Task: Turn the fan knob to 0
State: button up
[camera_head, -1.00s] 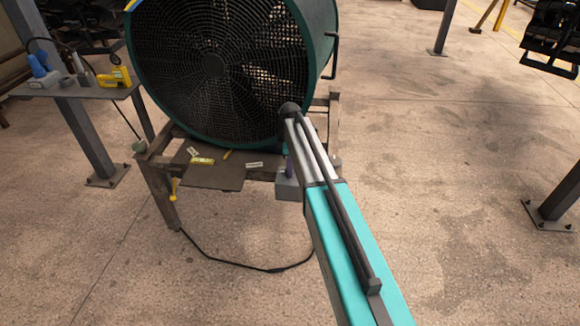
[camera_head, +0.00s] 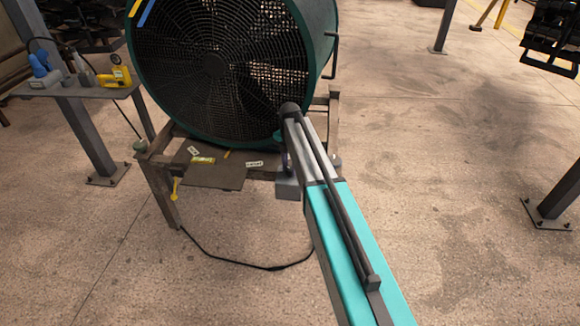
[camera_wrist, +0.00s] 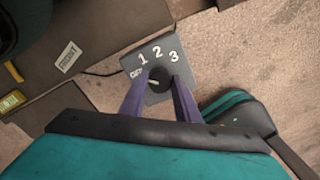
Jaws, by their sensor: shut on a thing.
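The fan knob (camera_wrist: 161,80) is a dark round dial on a grey control box (camera_wrist: 150,60) in the wrist view. White 1, 2 and 3 run along its top and right. A small white label (camera_wrist: 136,72), too blurred to read surely, is at its left. A white mark on the knob points left, toward that small label. My gripper (camera_wrist: 160,84) is shut on the knob, with a purple finger on each side. In the head view the control box (camera_head: 288,188) hangs at the stand's front right, and my arm hides the knob. The large green fan (camera_head: 215,65) stands behind.
The fan rests on a brown metal stand (camera_head: 163,185) with a dark plate (camera_head: 215,175) in front. A black cable (camera_head: 230,264) lies on the floor. A side table (camera_head: 80,93) with tools is at left. Floor at right is open up to a post (camera_head: 560,195).

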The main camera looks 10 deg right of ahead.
aim_at(290, 169)
jog(key=shift+a+n, duration=0.15)
jog(key=shift+n, duration=0.95)
jog(key=o, duration=1)
jog(key=shift+o, duration=0.2)
jog(key=shift+r, duration=0.15)
notch_tip(290, 169, up, 14)
jog(key=b, duration=0.1)
jog(key=shift+f, duration=0.25)
jog(key=shift+s, duration=0.1)
